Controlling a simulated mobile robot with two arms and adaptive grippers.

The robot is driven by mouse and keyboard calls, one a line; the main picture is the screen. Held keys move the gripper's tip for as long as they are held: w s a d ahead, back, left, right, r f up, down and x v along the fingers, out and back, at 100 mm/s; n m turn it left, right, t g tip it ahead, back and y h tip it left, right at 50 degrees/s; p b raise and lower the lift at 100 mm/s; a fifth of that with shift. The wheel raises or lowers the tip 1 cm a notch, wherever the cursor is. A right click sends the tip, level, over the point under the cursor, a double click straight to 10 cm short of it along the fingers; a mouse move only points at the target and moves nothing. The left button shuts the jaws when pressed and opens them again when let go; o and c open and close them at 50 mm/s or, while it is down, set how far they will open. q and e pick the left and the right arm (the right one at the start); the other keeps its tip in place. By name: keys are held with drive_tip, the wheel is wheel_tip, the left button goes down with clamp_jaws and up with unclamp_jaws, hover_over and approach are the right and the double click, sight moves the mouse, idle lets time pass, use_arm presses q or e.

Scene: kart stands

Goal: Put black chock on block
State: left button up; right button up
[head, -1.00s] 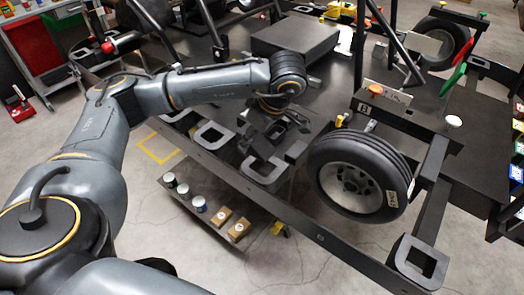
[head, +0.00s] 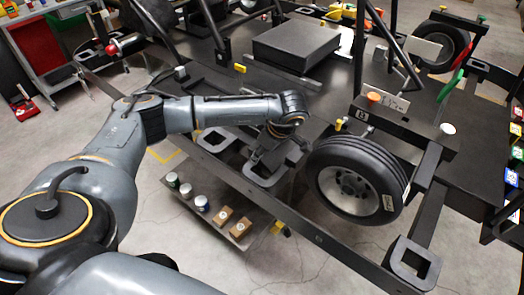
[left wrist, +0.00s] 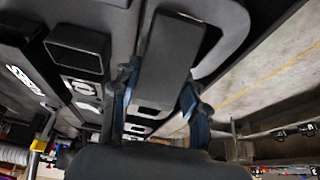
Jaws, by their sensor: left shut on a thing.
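My left gripper (head: 266,158) points down over the near rail of the kart stand, beside the front tyre. In the left wrist view its two blue-grey fingers (left wrist: 158,98) are shut on a dark, flat-faced piece, which looks like the black chock (left wrist: 172,55). In the head view the chock is mostly hidden by the gripper and merges with its dark colour. A large flat black block (head: 297,44) lies on the stand's deck, behind and to the right of the gripper. Its top is bare. My right gripper is not in view.
A tyre (head: 357,178) stands close to the right of the gripper. A grey open loop (head: 262,180) sits on the rail under the gripper. Dark frame tubes (head: 360,45) rise near the block. Cans and small boxes (head: 222,216) stand on a low shelf.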

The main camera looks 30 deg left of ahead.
sight(274, 164)
use_arm(q)
drive_tip(key=shift+f, duration=0.25)
drive_tip(key=o, duration=1.2)
drive_tip(key=shift+r, duration=0.1)
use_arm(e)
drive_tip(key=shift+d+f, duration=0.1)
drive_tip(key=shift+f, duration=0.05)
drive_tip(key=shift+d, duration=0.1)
use_arm(q)
drive_tip(key=shift+r, duration=0.25)
drive_tip(key=shift+d+r, duration=0.15)
drive_tip(key=shift+r, duration=0.1)
drive_tip(key=b+v, duration=0.2)
drive_tip(key=v, duration=0.9)
drive_tip(key=shift+r, duration=0.2)
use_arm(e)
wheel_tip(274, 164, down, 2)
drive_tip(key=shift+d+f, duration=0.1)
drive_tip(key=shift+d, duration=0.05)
